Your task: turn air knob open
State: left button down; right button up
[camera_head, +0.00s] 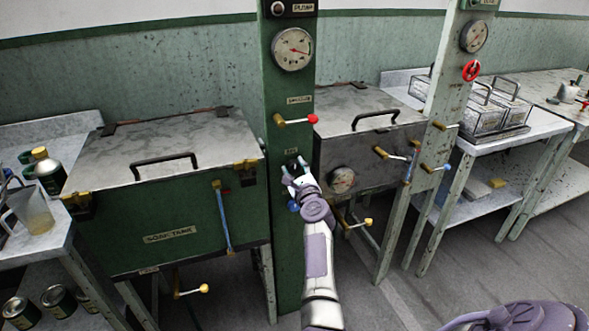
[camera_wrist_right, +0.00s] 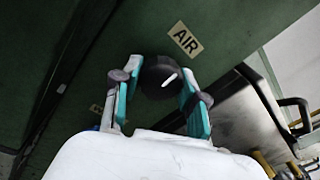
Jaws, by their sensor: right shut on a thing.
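The air knob is a round black knob with a white pointer mark on its face. In the right wrist view the air knob (camera_wrist_right: 160,77) sits between the two fingers of my right gripper (camera_wrist_right: 158,95), below a cream "AIR" label (camera_wrist_right: 186,40). My right gripper is shut on it. In the head view my right gripper (camera_head: 297,178) is at the green column (camera_head: 289,230) and mostly hides the knob. My left gripper is not in view.
A lever with a red knob (camera_head: 312,118) and a gauge (camera_head: 292,49) are higher on the same column. A grey basin (camera_head: 365,145) with a handled lid stands to the right.

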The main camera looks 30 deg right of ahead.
jog(key=shift+n+b, duration=0.3)
jog(key=shift+n, duration=0.7)
jog(key=n, duration=0.3)
jog(key=shift+n+b, duration=0.35)
jog(key=shift+n, duration=0.05)
jog(key=n, duration=0.3)
jog(key=shift+n+t, duration=0.3)
jog(key=shift+n, duration=0.1)
jog(key=n, duration=0.4)
jog(key=shift+d+r+n+y, duration=0.1)
jog(key=shift+n+y, duration=0.3)
jog(key=shift+n+t, duration=0.3)
jog(key=shift+n, duration=1.9)
jog(key=shift+y, duration=0.3)
jog(key=o, duration=1.1)
jog(key=shift+o, duration=0.2)
